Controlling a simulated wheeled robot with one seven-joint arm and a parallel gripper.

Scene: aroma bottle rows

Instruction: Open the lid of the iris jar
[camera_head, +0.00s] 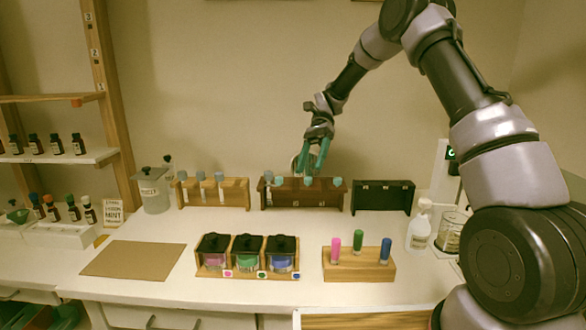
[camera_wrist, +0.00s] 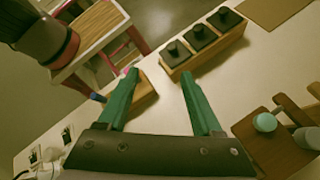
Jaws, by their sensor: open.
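Three jars with black knobbed lids stand in a row in a wooden tray (camera_head: 248,273) at the front of the white table. From left to right they hold pink (camera_head: 213,258), green (camera_head: 247,258) and blue (camera_head: 282,261) contents, and all three lids are on. I cannot read which is the iris jar. The black lids also show in the wrist view (camera_wrist: 200,37), beyond my fingertips. My gripper (camera_head: 315,158) has green fingers, open and empty, raised near the back racks and apart from the jars. It also shows in the wrist view (camera_wrist: 158,78).
A wooden block (camera_head: 358,264) with pink, green and blue tubes stands right of the jars. A brown board (camera_head: 133,259) lies left. Bottle racks (camera_head: 330,200) line the back. A white dispenser bottle (camera_head: 420,230) stands right. The table between racks and jars is clear.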

